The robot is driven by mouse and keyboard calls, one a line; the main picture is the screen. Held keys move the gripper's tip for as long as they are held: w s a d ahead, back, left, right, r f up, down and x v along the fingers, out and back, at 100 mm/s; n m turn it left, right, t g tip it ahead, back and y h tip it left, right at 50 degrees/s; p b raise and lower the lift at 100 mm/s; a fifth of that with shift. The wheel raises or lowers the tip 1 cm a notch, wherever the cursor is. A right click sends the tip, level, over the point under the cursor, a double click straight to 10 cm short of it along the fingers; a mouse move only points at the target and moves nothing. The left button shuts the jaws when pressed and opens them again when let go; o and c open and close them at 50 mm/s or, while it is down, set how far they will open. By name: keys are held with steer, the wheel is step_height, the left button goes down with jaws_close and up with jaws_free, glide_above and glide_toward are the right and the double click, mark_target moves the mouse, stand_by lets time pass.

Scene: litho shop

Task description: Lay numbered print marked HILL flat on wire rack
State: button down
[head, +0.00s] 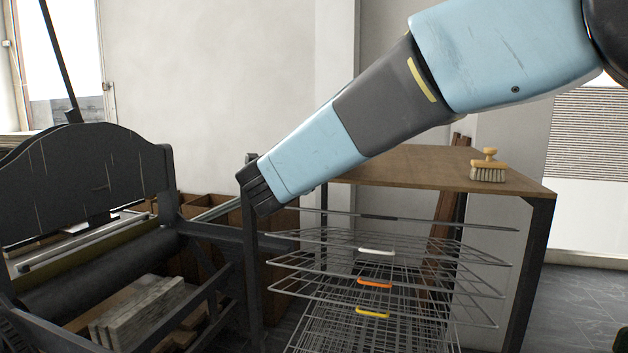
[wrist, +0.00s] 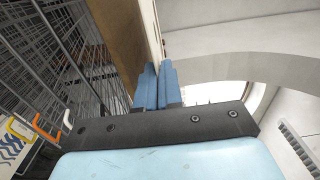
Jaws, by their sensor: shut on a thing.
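The wire rack (head: 320,262) stands below the wooden bench top, with several wire shelves carrying a white handle (head: 377,251), an orange handle (head: 374,283) and a yellow handle (head: 372,313). In the wrist view, the rack (wrist: 75,50) is at the left. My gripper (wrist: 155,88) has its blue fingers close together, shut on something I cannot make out. In the head view its fingers are hidden behind the arm's end, at the rack's upper left. A sheet with blue waves and yellow shapes (wrist: 12,148) shows at the lower left of the wrist view. No HILL marking is readable.
The wooden bench top (head: 430,168) carries a brush (head: 488,168) near its right end. A dark press (head: 85,180) with a grey slab (head: 138,308) stands at the left, close to the rack. Brown boxes (head: 205,215) are behind. Floor is open at the far right.

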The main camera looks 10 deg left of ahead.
steer(key=f, duration=0.2)
steer(key=w+f, duration=0.1)
steer(key=f, duration=0.1)
steer(key=shift+a, duration=0.2)
steer(key=shift+f, duration=0.1)
steer(key=c, duration=1.3)
jaws_free()
steer(key=shift+s, duration=0.2)
steer(key=s+a, duration=0.1)
steer(key=s, duration=1)
steer(key=shift+s+a, duration=0.15)
steer(key=shift+s, duration=0.2)
